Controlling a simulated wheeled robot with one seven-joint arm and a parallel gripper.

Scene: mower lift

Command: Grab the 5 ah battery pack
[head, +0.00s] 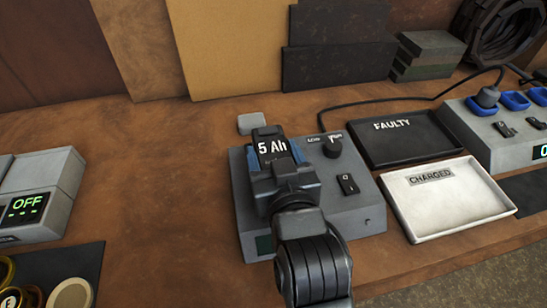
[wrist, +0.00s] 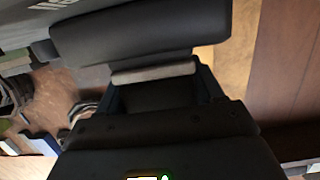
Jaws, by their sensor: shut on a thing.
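The 5 Ah battery pack (head: 272,147) is dark with a white "5 Ah" label and stands at the charger box (head: 360,205). My gripper (head: 277,163) is shut on it, with its blue-edged fingers on either side just below the label. In the wrist view the dark pack (wrist: 140,40) fills the top middle, close against my gripper (wrist: 155,85). Whether the pack still touches the box cannot be told, since my gripper and arm hide its lower part.
Right of the box are a black FAULTY tray (head: 400,155) and a white CHARGED tray (head: 450,222), which looks empty. A grey unit reading OFF (head: 35,195) stands at left. A corded station (head: 510,125) is at far right. Boards lean behind. Bare bench lies left of the box.

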